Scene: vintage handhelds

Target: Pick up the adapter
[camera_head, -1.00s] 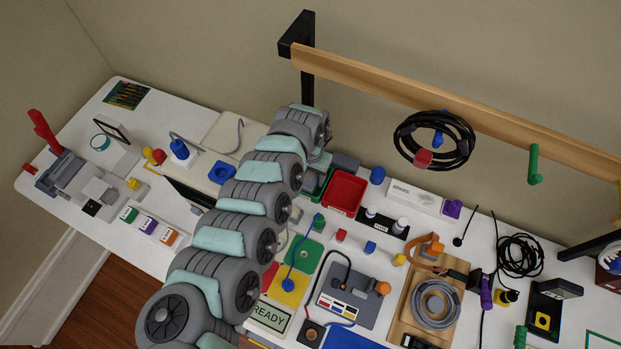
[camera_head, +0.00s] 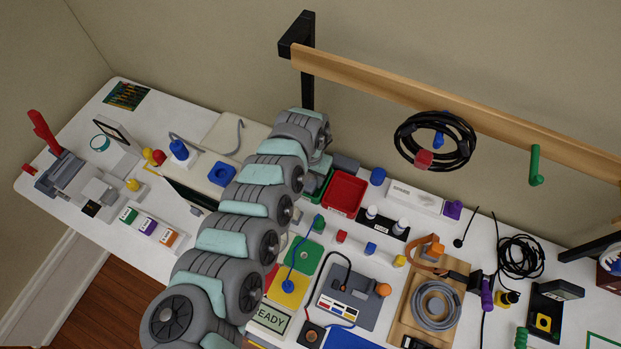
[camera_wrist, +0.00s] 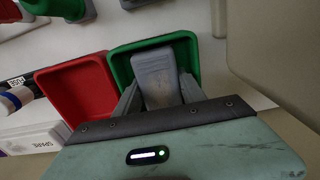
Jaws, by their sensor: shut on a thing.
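In the wrist view my gripper (camera_wrist: 160,97) is shut on a grey block, which I take as the adapter (camera_wrist: 157,72). One finger lies on each side of it. The adapter overlaps the inside of the green tray (camera_wrist: 120,58); I cannot tell whether it touches the tray floor.
A red tray (camera_head: 343,207) stands right beside the green one. A white box marked SPARE (camera_head: 414,196) and a black holder with white-capped items (camera_head: 387,225) are close to the right. A cable coil (camera_head: 407,140) hangs from the wooden rail (camera_head: 480,104).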

